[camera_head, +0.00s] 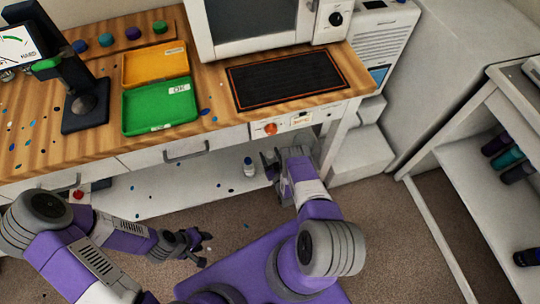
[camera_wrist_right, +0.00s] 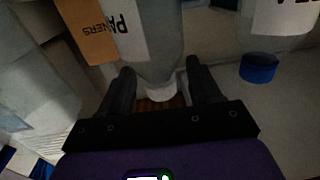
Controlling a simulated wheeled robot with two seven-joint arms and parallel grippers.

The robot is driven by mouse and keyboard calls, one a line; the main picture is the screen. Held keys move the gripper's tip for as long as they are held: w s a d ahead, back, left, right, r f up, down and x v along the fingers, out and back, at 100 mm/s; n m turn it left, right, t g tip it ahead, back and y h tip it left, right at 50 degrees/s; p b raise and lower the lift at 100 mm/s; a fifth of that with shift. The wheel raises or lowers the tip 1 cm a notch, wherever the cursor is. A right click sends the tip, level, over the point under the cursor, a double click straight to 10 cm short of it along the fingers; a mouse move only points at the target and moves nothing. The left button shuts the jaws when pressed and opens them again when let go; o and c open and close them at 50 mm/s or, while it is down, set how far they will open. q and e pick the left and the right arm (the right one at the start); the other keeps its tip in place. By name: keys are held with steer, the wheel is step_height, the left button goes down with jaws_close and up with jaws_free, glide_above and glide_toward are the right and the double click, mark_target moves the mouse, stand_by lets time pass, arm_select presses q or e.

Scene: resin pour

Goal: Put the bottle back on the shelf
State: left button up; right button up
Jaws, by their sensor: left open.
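My right gripper (camera_head: 270,164) reaches into the space under the workbench, and its fingers show spread apart in the right wrist view (camera_wrist_right: 160,80). A pale translucent bottle shape (camera_wrist_right: 155,48) with a whitish end lies between or just beyond these fingers; I cannot tell whether they touch it. My left gripper (camera_head: 200,248) is open and empty, low in front of the bench.
The bench top carries a green tray (camera_head: 160,105), an orange tray (camera_head: 155,64), a black mat (camera_head: 285,79) and a dark stand (camera_head: 85,115). At right, an open cabinet (camera_head: 455,160) holds several dark and teal cylinders (camera_head: 507,158). The wrist view shows a blue round cap (camera_wrist_right: 258,67).

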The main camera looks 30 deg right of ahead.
steer(key=shift+r, duration=0.1)
steer(key=shift+s, duration=0.35)
steer(key=s+a+p, duration=0.2)
steer(key=s+p, duration=0.1)
steer(key=s, duration=0.8)
steer(key=shift+p, duration=0.4)
steer(key=shift+s, duration=0.1)
